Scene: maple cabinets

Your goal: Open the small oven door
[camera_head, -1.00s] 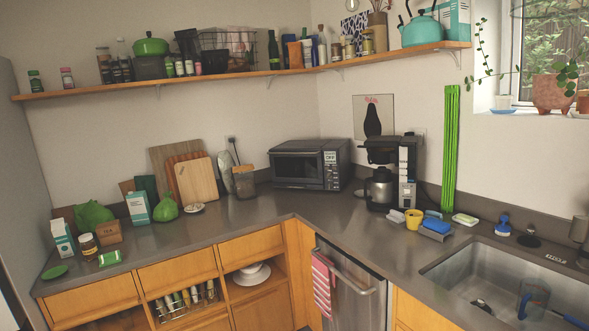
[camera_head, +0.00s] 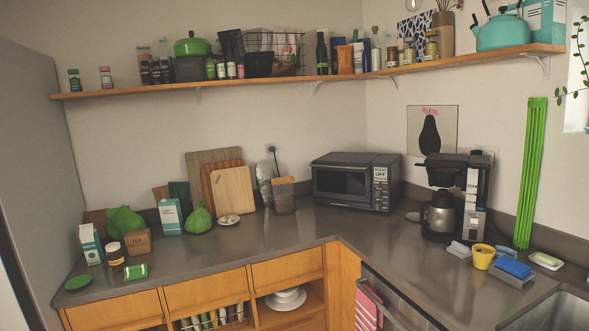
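The small oven (camera_head: 356,181) is a dark countertop unit with a front window and a control panel on its right side. It stands at the back corner of the grey counter, between the cutting boards and the coffee maker. Its door (camera_head: 341,182) looks shut, and the handle is too small to make out clearly. My gripper is not in view.
A coffee maker (camera_head: 451,197) stands right of the oven. Cutting boards (camera_head: 233,189) and a lidded container (camera_head: 284,195) stand to its left. A loaded shelf (camera_head: 290,80) runs above. The counter (camera_head: 305,225) before the oven is clear. Drawers (camera_head: 289,267) sit below.

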